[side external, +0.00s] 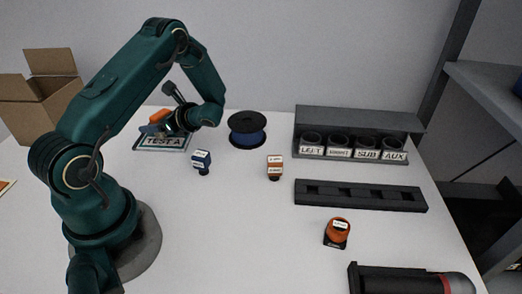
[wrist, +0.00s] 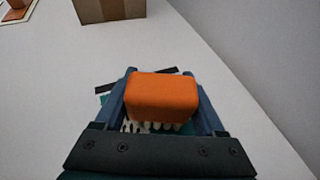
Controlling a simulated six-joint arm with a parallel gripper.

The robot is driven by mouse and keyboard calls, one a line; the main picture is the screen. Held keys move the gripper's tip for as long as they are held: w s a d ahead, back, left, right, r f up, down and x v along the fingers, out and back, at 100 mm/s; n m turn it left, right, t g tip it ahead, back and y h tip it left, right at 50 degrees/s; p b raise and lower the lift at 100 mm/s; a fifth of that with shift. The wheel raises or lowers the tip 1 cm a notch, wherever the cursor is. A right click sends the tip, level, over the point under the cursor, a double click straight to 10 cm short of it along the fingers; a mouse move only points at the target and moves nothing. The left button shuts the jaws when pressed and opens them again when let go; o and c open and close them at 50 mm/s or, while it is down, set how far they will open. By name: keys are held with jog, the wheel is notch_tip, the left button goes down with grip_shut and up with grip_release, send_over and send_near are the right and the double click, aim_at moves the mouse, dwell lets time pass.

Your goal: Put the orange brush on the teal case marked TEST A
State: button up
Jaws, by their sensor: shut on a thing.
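The orange brush (wrist: 163,96) is between the two blue fingers of my gripper (wrist: 165,100) in the wrist view, with its pale bristles facing down. My gripper is shut on it. In the side external view the brush (side external: 160,115) shows as an orange patch beside my gripper (side external: 168,124), over the teal case marked TEST A (side external: 150,148). Parts of the case (wrist: 104,98) show around and below the brush in the wrist view. Whether the bristles touch the case I cannot tell.
A cardboard box (side external: 38,105) stands at the back left. A dark blue spool (side external: 247,130), a blue labelled block (side external: 201,160) and an orange labelled block (side external: 275,166) are to the right. Farther right are a rack of labelled cups (side external: 360,122), a black slotted strip (side external: 360,196) and an orange-topped piece (side external: 338,232).

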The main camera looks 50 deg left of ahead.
jog(key=shift+f, duration=0.2)
jog(key=o, duration=1.3)
jog(key=shift+o, duration=0.2)
jog(key=shift+w+d+r, duration=0.15)
jog(key=shift+r, duration=0.05)
jog(key=v, duration=1)
jog(key=shift+w+d, duration=0.15)
jog(key=shift+d, duration=0.1)
jog(key=shift+w+d+r, duration=0.1)
jog(key=shift+d+r, duration=0.25)
jog(key=shift+d, duration=0.15)
jog(key=s+d+r+n+t+h, duration=0.2)
jog(key=d+r+n+t+h, duration=0.1)
jog(key=d, duration=0.4)
jog(key=s+d+r+n+t+h, duration=0.2)
jog(key=d+r+n+t+h, duration=0.1)
jog(key=d+n+t+h, duration=0.1)
jog(key=s+d+r+n+t+h, duration=0.3)
jog(key=d+r+n+h, duration=0.1)
jog(key=d, duration=0.6)
jog(key=n+h, duration=0.1)
jog(key=n, duration=0.1)
jog(key=shift+d+n+t, duration=0.3)
jog(key=shift+d, duration=0.1)
